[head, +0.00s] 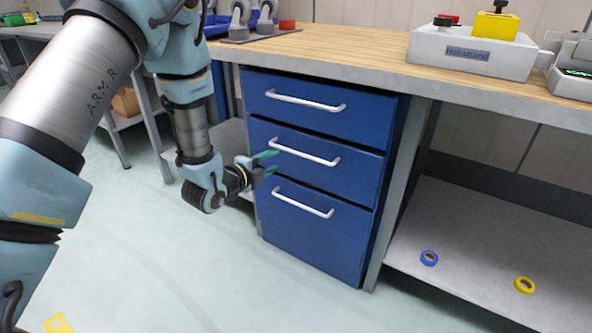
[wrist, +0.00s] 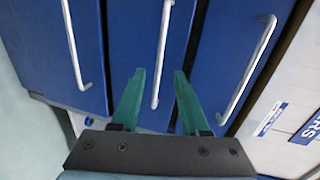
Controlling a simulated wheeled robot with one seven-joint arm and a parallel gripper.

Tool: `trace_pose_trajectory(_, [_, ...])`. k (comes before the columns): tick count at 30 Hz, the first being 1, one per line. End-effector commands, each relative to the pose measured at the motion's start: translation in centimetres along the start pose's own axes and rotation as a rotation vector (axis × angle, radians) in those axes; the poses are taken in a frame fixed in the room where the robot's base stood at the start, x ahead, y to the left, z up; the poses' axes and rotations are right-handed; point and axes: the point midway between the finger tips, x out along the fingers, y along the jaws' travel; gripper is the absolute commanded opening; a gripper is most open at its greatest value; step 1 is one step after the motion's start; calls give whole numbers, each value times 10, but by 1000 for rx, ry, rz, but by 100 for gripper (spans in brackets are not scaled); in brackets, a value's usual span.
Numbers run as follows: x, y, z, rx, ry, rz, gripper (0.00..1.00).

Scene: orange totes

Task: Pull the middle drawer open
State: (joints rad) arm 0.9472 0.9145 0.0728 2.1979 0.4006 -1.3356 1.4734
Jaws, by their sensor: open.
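The blue cabinet under the bench has three drawers, each with a pale bar handle. The middle drawer (head: 345,178) looks shut. Its handle (head: 308,153) runs across its front. My gripper (head: 267,163) is at the left end of that handle in the head view. Its green fingers are open. In the wrist view, the fingers (wrist: 159,74) straddle the lower part of the middle handle (wrist: 164,35), one on each side, with gaps showing. Whether the fingertips reach past the bar in depth is hard to tell.
The top drawer (head: 355,118) and bottom drawer (head: 300,243) look shut, their handles close above and below. The wooden benchtop (head: 360,50) overhangs the cabinet. Blue tape (head: 429,258) and yellow tape (head: 524,285) lie on the lower shelf at right. The floor before the cabinet is clear.

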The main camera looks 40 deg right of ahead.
Motion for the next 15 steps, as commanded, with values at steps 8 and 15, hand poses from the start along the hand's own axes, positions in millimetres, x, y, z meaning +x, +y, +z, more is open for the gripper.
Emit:
trace_pose_trajectory(8, [28, 3, -12, 39, 29, -30, 45])
trace_pose_trajectory(15, [74, 2, -13, 37, 27, -30, 45])
